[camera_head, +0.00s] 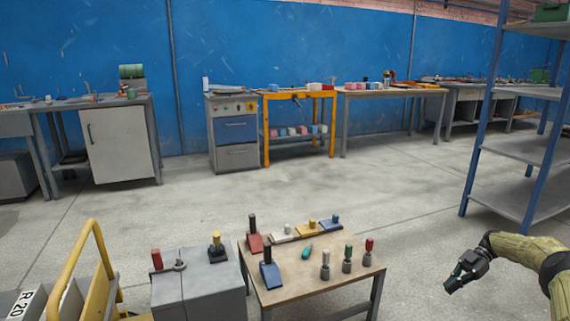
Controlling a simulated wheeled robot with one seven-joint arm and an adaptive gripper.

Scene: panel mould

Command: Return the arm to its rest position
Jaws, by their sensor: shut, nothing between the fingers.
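My gripper (456,283) is at the lower right, at the end of my yellowish arm (520,250). Its fingers are shut with nothing held. It points left and down over bare floor, apart from the small table (325,285) to its left. On that table stand several tools: a red-based tool (255,241), a blue one (270,274), and red, green and pale-topped upright pieces. A small teal item (307,252) lies in the middle of the tabletop.
A grey cabinet (198,290) with tools on top stands left of the table, beside a yellow-railed cart (75,265). A blue-post shelf (520,150) stands at the right, behind my arm. Workbenches (390,93) line the blue wall. The middle floor is clear.

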